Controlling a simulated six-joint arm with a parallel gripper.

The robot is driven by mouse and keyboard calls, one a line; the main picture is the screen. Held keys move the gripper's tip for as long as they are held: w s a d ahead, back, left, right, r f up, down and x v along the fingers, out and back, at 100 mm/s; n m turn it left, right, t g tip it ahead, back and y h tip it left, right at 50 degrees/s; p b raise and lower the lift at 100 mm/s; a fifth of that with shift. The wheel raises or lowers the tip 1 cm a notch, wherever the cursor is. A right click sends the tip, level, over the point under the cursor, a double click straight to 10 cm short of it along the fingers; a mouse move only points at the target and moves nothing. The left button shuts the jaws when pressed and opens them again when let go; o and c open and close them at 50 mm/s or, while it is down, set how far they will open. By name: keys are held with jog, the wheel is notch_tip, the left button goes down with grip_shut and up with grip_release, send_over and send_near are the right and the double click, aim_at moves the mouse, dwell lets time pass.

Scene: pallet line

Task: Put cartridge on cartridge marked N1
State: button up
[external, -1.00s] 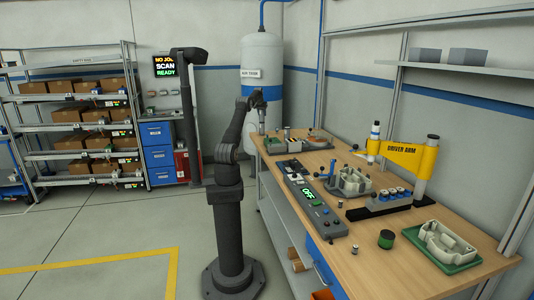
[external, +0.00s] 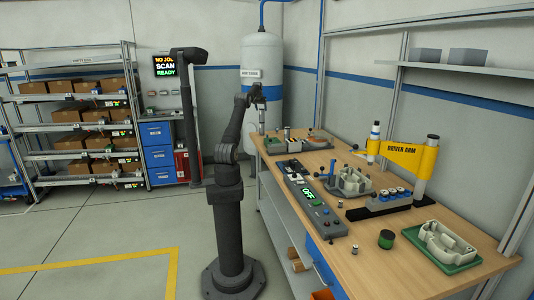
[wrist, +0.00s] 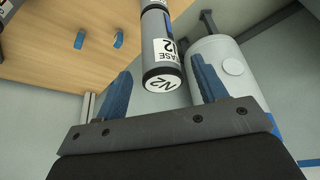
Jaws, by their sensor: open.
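In the wrist view a grey-and-black cartridge (wrist: 161,55) with a white label reading N2 stands between my two blue fingers, its end face marked N2 turned towards the camera. My gripper (wrist: 162,66) is open, with a gap visible on each side of the cartridge. Beyond a dark band the grey body continues to the top edge; I cannot tell if that part is a separate cartridge. No N1 mark is readable. In the external view my gripper (external: 261,103) is by the bench's far left corner, where the cartridge is too small to make out clearly.
A white air tank (external: 262,55) stands behind my gripper. The floor at left is open.

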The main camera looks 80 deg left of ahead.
aim_at(262, 111)
jog(key=v, duration=0.7)
jog(key=x, duration=1.2)
jog(key=shift+f, duration=0.3)
notch_tip(262, 111, up, 2)
jog(key=shift+r, duration=0.65)
jog(key=shift+o, duration=0.2)
